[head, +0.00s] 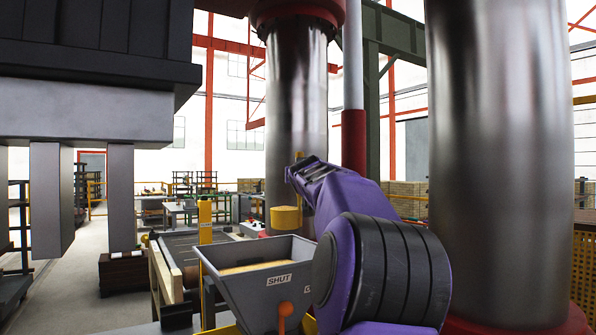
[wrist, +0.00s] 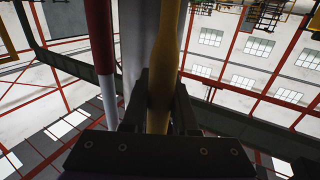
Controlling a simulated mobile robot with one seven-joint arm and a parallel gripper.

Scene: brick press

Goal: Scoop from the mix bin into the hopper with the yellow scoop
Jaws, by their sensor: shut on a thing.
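My gripper (head: 294,172) is shut on the handle of the yellow scoop (head: 286,217). In the wrist view, the yellow handle (wrist: 160,95) runs between the two dark jaws (wrist: 159,108). In the head view, the scoop's cup hangs below my gripper, above the back of the grey hopper (head: 255,293). The cup looks roughly upright, and its contents cannot be seen. Tan mix (head: 250,267) shows inside the hopper. The hopper's front has a "SHUT" label and an orange lever (head: 285,312). I cannot make out the mix bin in either view.
A large steel column (head: 297,110) stands behind the scoop, and another (head: 505,150) is at the right. A yellow post (head: 205,220) stands left of the hopper, near a roller table (head: 185,245). A heavy grey press block (head: 90,105) hangs at upper left.

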